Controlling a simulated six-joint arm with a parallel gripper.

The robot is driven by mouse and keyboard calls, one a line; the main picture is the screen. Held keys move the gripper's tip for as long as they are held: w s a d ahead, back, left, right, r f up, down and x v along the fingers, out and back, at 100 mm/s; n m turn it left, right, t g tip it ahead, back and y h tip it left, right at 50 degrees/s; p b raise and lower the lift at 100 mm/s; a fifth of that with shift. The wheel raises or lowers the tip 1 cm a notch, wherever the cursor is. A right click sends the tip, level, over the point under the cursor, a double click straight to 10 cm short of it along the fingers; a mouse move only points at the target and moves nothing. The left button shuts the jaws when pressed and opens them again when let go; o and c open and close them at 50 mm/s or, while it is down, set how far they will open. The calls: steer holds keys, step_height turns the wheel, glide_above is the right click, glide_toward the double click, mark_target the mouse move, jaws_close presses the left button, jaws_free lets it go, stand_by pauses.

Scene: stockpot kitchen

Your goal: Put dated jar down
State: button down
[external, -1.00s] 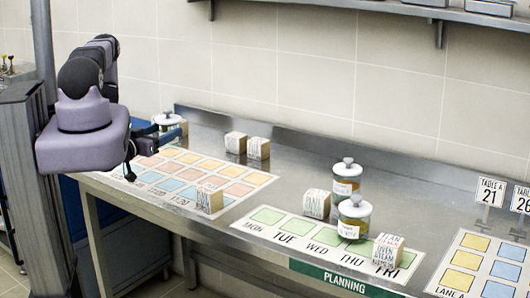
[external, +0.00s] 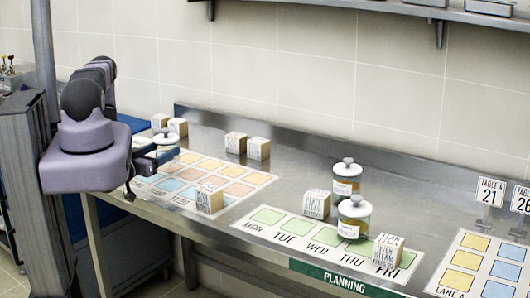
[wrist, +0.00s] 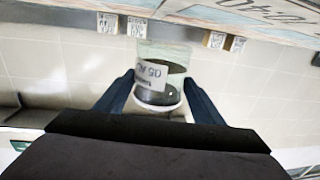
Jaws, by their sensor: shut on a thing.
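My gripper (wrist: 158,86) is shut on a glass jar (wrist: 160,60) with a white printed label; the small print is hard to read. In the external view the held jar (external: 168,136) is partly hidden by my gripper (external: 160,154). It is at the far left part of the counter, over or at the back edge of the coloured-square calendar sheet (external: 235,163). I cannot tell whether its base touches the surface. Two other lidded jars, a rear one (external: 346,178) and a front one (external: 354,214), stand by the green-square planning sheet (external: 270,230).
Two wooden blocks (external: 160,121) (external: 178,127) stand just behind the held jar. Two more (external: 236,143) (external: 258,148) stand further right. Single blocks stand on the calendar sheet (external: 209,198), beside the jars (external: 316,204) and on the planning sheet (external: 388,251).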

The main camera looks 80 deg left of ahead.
steer(key=shift+f+b, duration=1.5)
steer(key=shift+f, duration=0.25)
steer(key=shift+f, duration=0.2)
steer(key=shift+c, duration=2.4)
jaws_free()
steer(key=shift+r, duration=0.15)
